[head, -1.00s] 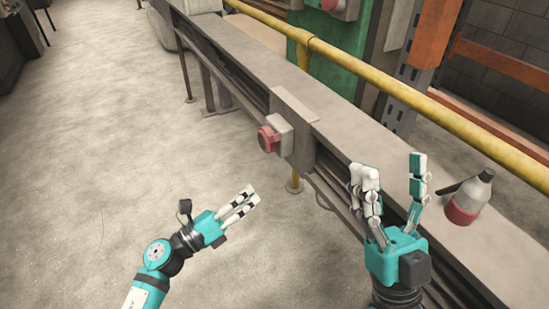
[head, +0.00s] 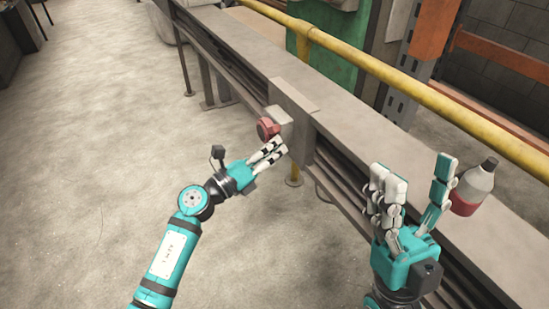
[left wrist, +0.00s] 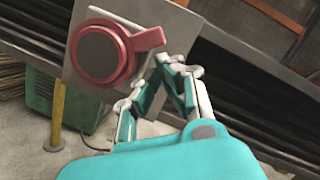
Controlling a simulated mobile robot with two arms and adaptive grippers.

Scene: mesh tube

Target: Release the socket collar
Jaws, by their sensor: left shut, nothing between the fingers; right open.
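The red socket collar (head: 267,129) sits on a grey box (head: 283,118) on the side of the long beam. In the left wrist view the collar (left wrist: 81,54) is a red ring around a dark round face, with a red tab (left wrist: 149,39) pointing right. My left gripper (head: 275,151) is shut and empty just below and right of the collar. In the left wrist view its fingertips (left wrist: 168,62) are just under the tab; I cannot tell whether they touch it. My right gripper (head: 416,178) is open and empty, fingers up, over the beam at the right.
A grey and red bottle (head: 475,187) stands on the beam (head: 350,134) beside my right gripper. A yellow rail (head: 380,78) runs behind the beam. An orange and grey rack post (head: 412,62) stands beyond it. The concrete floor (head: 110,140) at the left is clear.

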